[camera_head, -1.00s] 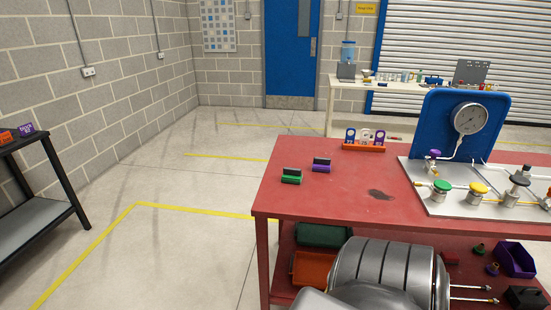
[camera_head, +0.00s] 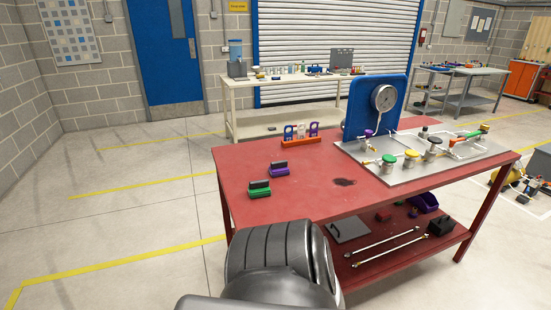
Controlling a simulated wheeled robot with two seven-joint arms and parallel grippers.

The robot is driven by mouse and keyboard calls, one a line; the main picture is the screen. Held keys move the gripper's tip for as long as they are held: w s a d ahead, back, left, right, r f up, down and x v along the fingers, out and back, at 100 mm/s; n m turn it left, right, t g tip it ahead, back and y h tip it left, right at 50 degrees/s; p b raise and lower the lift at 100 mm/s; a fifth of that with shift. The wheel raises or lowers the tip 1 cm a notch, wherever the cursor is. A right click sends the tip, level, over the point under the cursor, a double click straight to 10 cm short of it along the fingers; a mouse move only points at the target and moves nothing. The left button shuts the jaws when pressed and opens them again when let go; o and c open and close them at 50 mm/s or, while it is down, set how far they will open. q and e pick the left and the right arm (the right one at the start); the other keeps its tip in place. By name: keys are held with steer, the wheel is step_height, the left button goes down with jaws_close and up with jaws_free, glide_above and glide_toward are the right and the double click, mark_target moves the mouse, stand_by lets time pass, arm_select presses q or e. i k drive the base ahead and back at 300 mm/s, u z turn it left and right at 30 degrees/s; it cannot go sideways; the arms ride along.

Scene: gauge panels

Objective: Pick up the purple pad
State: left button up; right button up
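The purple pad (camera_head: 280,172) lies on the red table's top, near its left end. It is a small purple block with a dark grey upper part. A similar green pad (camera_head: 259,191) sits just in front of it and to its left, apart from it. Nothing is touching the purple pad. Neither of my grippers shows; only dark grey rounded parts of my own body are at the bottom centre, in front of the table.
The red table (camera_head: 235,163) also carries an orange rack (camera_head: 301,141) behind the pads and a grey panel with a gauge (camera_head: 384,97) and coloured valves to the right. A dark stain marks the tabletop. Rods and boxes lie on the lower shelf. Floor left of the table is clear.

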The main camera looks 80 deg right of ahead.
mark_target(280, 168)
steer(key=z, duration=0.45)
steer(key=i, duration=0.7)
steer(key=z, duration=1.35)
steer(key=i, duration=0.5)
steer(key=z, duration=0.5)
